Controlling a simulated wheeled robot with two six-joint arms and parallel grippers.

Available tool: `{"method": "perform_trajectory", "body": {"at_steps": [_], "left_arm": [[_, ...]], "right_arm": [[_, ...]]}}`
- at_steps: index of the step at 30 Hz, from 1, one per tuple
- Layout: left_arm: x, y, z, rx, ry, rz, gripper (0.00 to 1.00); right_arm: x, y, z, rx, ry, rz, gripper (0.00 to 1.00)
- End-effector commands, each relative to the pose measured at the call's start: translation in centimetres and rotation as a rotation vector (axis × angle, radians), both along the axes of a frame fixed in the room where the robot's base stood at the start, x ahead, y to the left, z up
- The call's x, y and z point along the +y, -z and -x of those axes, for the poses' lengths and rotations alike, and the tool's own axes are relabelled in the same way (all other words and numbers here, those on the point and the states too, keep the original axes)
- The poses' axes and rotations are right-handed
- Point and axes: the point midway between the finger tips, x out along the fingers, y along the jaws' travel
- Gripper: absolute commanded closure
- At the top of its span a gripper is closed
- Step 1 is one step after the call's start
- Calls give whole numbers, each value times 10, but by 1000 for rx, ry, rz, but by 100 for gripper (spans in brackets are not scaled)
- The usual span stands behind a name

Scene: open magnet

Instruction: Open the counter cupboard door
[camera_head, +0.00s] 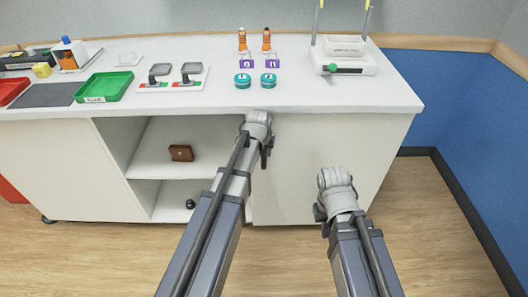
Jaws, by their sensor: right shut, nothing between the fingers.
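The white counter has a plain white door panel (320,155) at its right front, which looks closed and flush. No handle is clear on it. My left gripper (258,124) is at the panel's upper left edge, just below the countertop. A small dark part shows beside it. Its fingers are hidden, so I cannot tell whether they are open or touch the door. My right gripper (335,180) is shut and empty, in front of the panel's lower right part, apparently apart from it.
Left of the panel is an open shelf compartment (155,145) holding a brown box (181,153) and a small dark object (190,204). The countertop (215,90) carries a green tray (104,87), bottles and a white stand (343,63). Wooden floor (420,230) is clear at right.

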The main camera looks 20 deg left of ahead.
Motion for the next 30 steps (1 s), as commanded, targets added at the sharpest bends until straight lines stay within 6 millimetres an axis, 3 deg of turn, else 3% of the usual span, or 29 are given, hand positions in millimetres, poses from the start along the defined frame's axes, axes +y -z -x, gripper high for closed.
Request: {"method": "perform_trajectory", "body": {"at_steps": [1, 7, 30], "left_arm": [[0, 0, 0, 0, 0, 0, 77], [0, 0, 0, 0, 0, 0, 99], [0, 0, 0, 0, 0, 0, 100]], "right_arm": [[0, 0, 0, 0, 0, 0, 100], [0, 0, 0, 0, 0, 0, 100], [0, 0, 0, 0, 0, 0, 100]]}}
